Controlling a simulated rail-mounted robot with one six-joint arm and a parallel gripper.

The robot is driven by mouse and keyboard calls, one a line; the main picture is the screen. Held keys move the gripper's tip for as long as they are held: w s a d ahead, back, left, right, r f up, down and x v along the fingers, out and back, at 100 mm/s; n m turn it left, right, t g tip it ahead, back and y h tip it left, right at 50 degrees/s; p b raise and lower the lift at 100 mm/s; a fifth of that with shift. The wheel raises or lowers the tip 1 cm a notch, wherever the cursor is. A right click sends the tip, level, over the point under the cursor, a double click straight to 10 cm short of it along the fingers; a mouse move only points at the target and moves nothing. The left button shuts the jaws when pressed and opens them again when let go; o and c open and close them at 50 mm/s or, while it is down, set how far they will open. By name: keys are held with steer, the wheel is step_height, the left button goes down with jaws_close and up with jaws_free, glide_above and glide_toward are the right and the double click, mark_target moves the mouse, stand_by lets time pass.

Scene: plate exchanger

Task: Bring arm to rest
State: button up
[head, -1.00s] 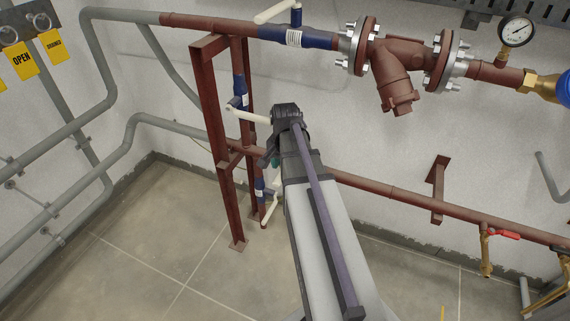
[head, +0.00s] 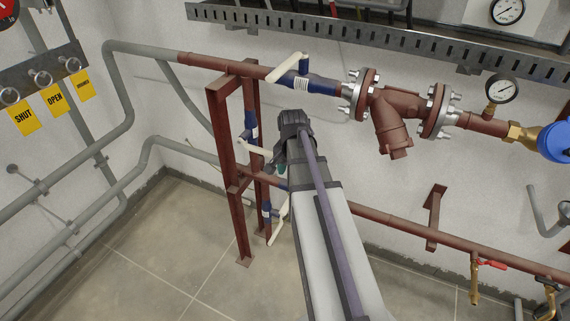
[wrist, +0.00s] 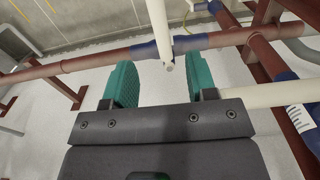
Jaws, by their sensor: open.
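My gripper (wrist: 163,85) is open in the wrist view, with its two green finger pads apart. The end of a cream valve handle (wrist: 160,35) shows between the pads in the picture; I cannot tell whether it touches them. In the head view my arm reaches toward the red pipe frame, and the fingers are mostly hidden behind my wrist. A cream handle (head: 258,147) sits just left of my wrist there. Another cream handle (head: 287,67) is on the blue valve (head: 308,84) of the upper pipe, and a lower one (head: 277,234) hangs near the frame's foot.
A red pipe frame (head: 220,130) stands left of my wrist. A red strainer (head: 392,120) and a pressure gauge (head: 501,89) are on the upper pipe at the right. Yellow tags (head: 54,99) hang at the left. The floor (head: 140,270) at lower left is clear.

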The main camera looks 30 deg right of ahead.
steer(key=s+a+r+n+p, duration=0.3)
steer(key=a+r+n+p, duration=0.3)
steer(key=a, duration=0.5)
steer(key=s+a+r+n+p, duration=0.3)
steer(key=a+r+n+p, duration=0.2)
steer(key=a, duration=0.6)
steer(key=shift+a+r+n+p, duration=0.2)
steer(key=shift+r+n+p, duration=0.15)
steer(key=shift+n, duration=0.15)
steer(key=shift+c, duration=0.2)
